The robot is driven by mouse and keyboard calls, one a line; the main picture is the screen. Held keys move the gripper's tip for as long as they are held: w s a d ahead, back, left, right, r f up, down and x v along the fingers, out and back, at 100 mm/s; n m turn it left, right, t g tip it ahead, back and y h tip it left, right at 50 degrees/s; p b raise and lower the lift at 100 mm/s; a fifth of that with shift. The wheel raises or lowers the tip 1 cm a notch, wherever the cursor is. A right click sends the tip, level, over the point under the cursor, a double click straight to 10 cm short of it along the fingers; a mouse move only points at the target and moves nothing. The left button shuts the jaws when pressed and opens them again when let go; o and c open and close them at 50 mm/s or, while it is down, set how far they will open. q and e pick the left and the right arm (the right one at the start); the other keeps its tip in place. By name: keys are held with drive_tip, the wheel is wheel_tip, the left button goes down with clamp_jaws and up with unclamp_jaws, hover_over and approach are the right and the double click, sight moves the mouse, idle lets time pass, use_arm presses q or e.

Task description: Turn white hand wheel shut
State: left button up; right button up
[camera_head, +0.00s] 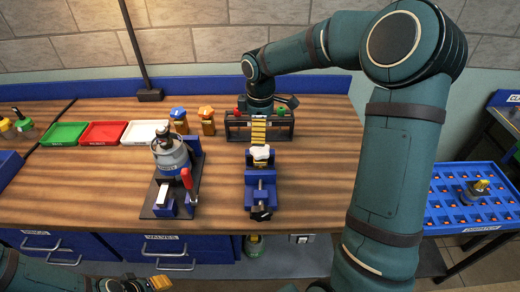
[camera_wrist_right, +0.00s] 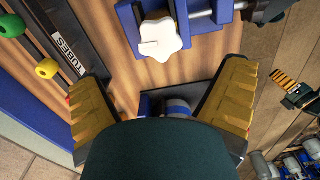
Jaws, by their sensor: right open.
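The white hand wheel (camera_head: 261,153) is a small lobed knob at the back end of a blue vise-like fixture (camera_head: 260,185) on the wooden table. In the right wrist view the wheel (camera_wrist_right: 160,39) shows whole, with a dark line on its face, beyond the fingertips. My right gripper (camera_head: 258,131) points down from the back, just behind the wheel. In the right wrist view its two yellow fingers (camera_wrist_right: 163,78) are spread wide, with nothing between them and apart from the wheel. My left gripper (camera_head: 150,285) shows only partly at the lower left edge, away from the wheel.
A dark tube rack (camera_head: 232,133) stands right behind the wheel, around my right gripper. A fixture with a grey canister (camera_head: 171,155) and red lever stands to the left. Green, red and white trays (camera_head: 102,133) and two small bottles (camera_head: 207,120) are further left. Table right of the vise is clear.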

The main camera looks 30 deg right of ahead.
sight(260, 149)
wheel_tip(260, 149, down, 8)
drive_tip(key=shift+f+b, duration=0.1)
drive_tip(key=shift+b, duration=0.25)
drive_tip(key=c, duration=1.2)
